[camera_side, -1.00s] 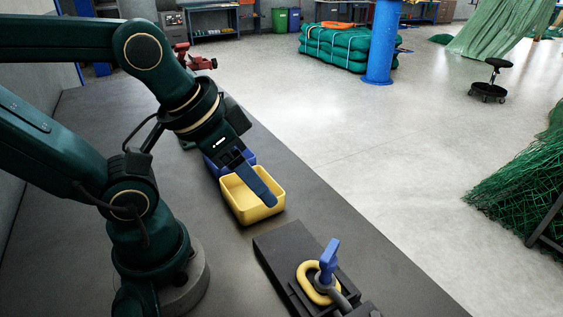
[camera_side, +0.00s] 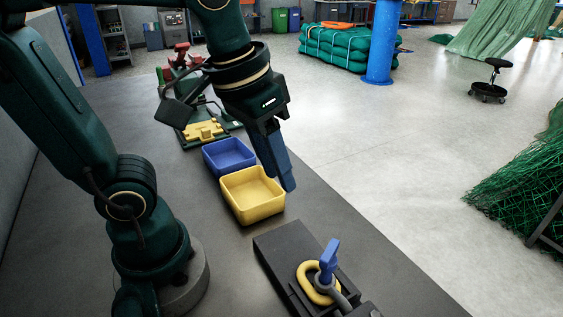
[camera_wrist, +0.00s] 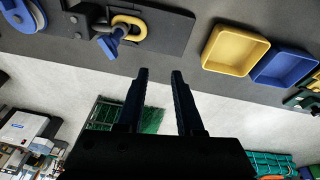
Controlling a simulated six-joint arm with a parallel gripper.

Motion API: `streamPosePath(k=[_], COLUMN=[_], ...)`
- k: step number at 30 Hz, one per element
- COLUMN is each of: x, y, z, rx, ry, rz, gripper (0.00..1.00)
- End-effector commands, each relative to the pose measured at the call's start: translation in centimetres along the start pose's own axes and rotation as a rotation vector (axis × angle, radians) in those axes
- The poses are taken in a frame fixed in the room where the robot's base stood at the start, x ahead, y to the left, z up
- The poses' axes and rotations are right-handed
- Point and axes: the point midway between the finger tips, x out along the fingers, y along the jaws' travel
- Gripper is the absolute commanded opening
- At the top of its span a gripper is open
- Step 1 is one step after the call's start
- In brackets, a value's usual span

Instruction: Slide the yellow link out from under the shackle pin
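The yellow link (camera_side: 303,276) lies on a dark block (camera_side: 278,247) at the front, an oval ring partly covered by the shackle (camera_side: 341,297). The shackle is grey, and its pin has a blue handle (camera_side: 329,258) standing up beside the link. My gripper (camera_side: 288,187) is in the air near the yellow tray, apart from the link. In the wrist view my gripper (camera_wrist: 160,71) is open, with nothing between its fingers.
A yellow tray (camera_side: 253,210) and a blue tray (camera_side: 229,143) stand behind the block, both empty. A green fixture with a yellow part (camera_side: 203,131) is farther back. A blue wheel (camera_wrist: 22,25) is beyond the block in the wrist view. The bench's right edge is close.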

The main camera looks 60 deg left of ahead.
Motion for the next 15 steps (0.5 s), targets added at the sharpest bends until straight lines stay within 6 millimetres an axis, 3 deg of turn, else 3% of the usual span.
streamPosePath(k=[6,15], x=[1.3,3.6], y=[2.5,4.8], z=[-1.4,-1.7], rx=[0.026,0.096], ry=[-0.146,-0.259], rz=[-0.018,-0.042], gripper=[0.36,0.36])
